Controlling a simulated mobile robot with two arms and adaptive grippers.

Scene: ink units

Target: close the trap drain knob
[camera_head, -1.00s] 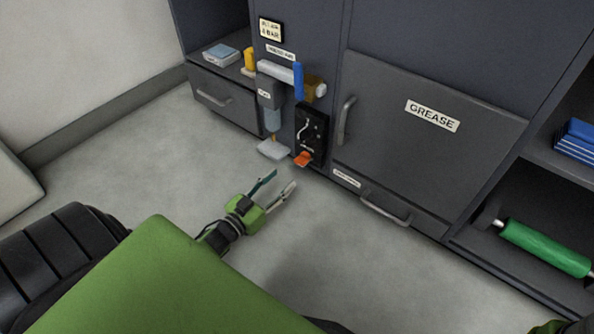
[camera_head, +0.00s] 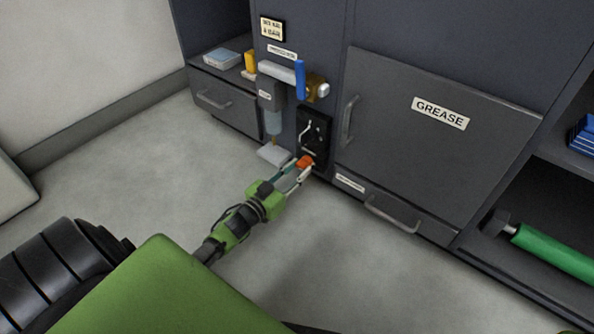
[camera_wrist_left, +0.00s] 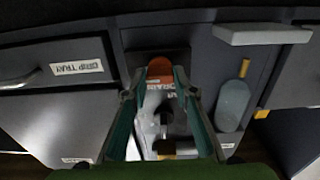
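An orange drain knob (camera_head: 305,161) sits low on a black panel (camera_head: 313,128) on the cabinet front. In the left wrist view the orange knob (camera_wrist_left: 160,67) shows at the top centre, beside a plate marked DRAIN. My left gripper (camera_head: 302,167) reaches the knob from the front left. Its fingers are apart, one on each side of the knob, in the wrist view (camera_wrist_left: 158,75) as well. Whether they touch it cannot be told. My right gripper is not in view.
A grey bowl unit (camera_head: 274,122) hangs left of the panel, above a small pale tray (camera_head: 274,154). A blue lever (camera_head: 300,80) is above. The GREASE door (camera_head: 420,150) and a lower drawer handle (camera_head: 392,215) are to the right. The floor in front is clear.

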